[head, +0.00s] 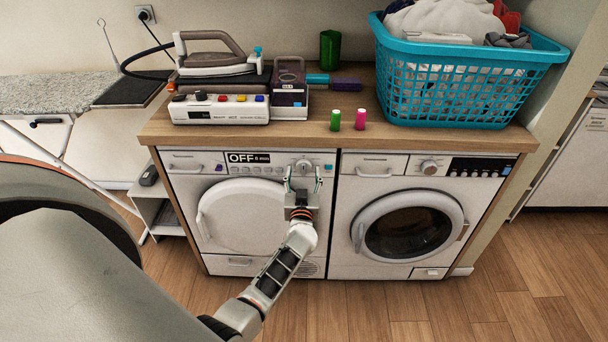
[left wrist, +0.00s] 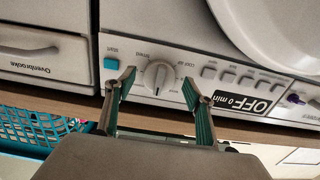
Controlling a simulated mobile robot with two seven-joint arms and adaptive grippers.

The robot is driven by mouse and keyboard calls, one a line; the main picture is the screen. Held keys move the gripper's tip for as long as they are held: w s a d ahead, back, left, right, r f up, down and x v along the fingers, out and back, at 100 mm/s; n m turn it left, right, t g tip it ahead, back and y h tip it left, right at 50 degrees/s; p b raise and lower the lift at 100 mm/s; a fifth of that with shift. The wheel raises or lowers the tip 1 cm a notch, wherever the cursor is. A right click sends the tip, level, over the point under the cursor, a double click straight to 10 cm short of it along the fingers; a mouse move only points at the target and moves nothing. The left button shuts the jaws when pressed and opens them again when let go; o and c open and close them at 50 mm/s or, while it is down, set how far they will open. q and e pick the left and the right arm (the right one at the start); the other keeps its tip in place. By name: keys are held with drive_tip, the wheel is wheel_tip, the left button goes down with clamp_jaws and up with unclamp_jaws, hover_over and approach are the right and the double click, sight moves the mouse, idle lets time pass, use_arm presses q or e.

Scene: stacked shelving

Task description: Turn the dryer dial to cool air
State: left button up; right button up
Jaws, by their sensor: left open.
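The dryer (head: 240,215) is the left machine, with a closed white door and a display (head: 248,158) reading OFF 0 min. Its round light-grey dial (head: 303,166) is at the right of its control panel and shows large in the left wrist view (left wrist: 158,76). Small print around the dial includes a cool air label, to its upper right in the left wrist view. The dial's raised grip runs roughly up and down there. My left gripper (head: 304,181) is open and empty, its fingers (left wrist: 158,80) on either side of the dial. I cannot tell whether they touch it.
A teal start button (left wrist: 111,63) sits beside the dial, with a row of grey buttons (left wrist: 243,80) on the other side. The washer (head: 408,225) stands right of the dryer. The wooden counter (head: 300,135) above holds an iron (head: 212,55) and a laundry basket (head: 455,90).

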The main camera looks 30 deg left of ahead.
use_arm(q)
drive_tip(key=shift+w+a, duration=0.25)
drive_tip(key=shift+w, duration=0.2)
drive_tip(key=shift+c, duration=0.5)
drive_tip(key=c, duration=1)
